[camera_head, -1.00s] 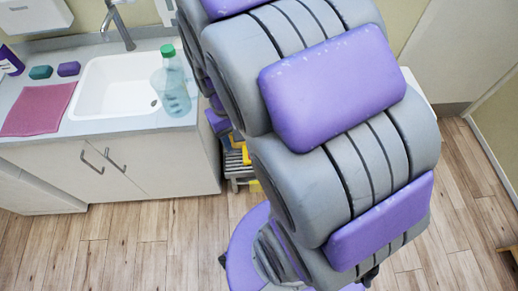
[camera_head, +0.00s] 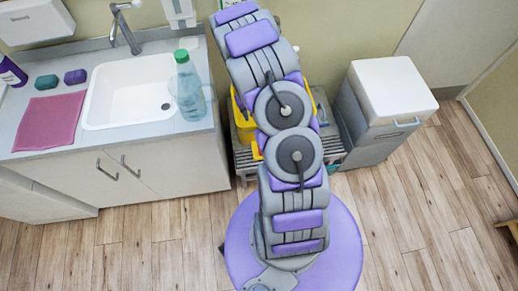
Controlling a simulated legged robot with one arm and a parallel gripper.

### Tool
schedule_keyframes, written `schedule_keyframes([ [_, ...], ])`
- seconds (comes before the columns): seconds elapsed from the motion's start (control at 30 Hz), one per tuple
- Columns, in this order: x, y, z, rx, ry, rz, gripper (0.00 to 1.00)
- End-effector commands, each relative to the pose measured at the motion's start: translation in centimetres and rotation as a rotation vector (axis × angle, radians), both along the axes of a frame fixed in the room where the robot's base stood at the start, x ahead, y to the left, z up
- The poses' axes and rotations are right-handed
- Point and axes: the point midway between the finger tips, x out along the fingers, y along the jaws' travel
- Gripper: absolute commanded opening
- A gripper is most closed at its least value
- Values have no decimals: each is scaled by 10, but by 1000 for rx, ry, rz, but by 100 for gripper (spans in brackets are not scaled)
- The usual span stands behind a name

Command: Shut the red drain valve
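No red drain valve shows in this view. My grey and purple arm rises through the middle of the picture and bends away toward the back wall. The arm's far end is at the top edge, and my gripper's fingers cannot be made out. A yellow container (camera_head: 240,122) is partly visible behind my arm, on a low grey slatted stand (camera_head: 245,160). Most of that container and the stand's middle are hidden by the arm.
A counter (camera_head: 60,150) with a white sink (camera_head: 125,100) and tap (camera_head: 127,32) stands at left. A bottle with a green cap (camera_head: 188,90) is near its right edge. A pink cloth (camera_head: 50,122) lies left of the sink. A white-lidded grey bin (camera_head: 385,100) stands right.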

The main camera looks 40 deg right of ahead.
Motion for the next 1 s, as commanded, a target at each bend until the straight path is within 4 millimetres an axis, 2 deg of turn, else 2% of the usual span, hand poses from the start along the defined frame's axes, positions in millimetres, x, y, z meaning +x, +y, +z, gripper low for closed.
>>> schedule_keyframes([
  [0.03,-3,-8,-20,10,1,-9,49],
  [0.2,-5,-25,-80,34,-24,-23,49],
  [0.4,-11,-26,-136,54,-57,-38,49],
  [0.53,-14,-22,-156,61,-72,-47,49],
  [0.77,-15,-21,-175,64,-80,-51,49],
  [1.0,-14,-25,-219,71,-81,-52,49],
])
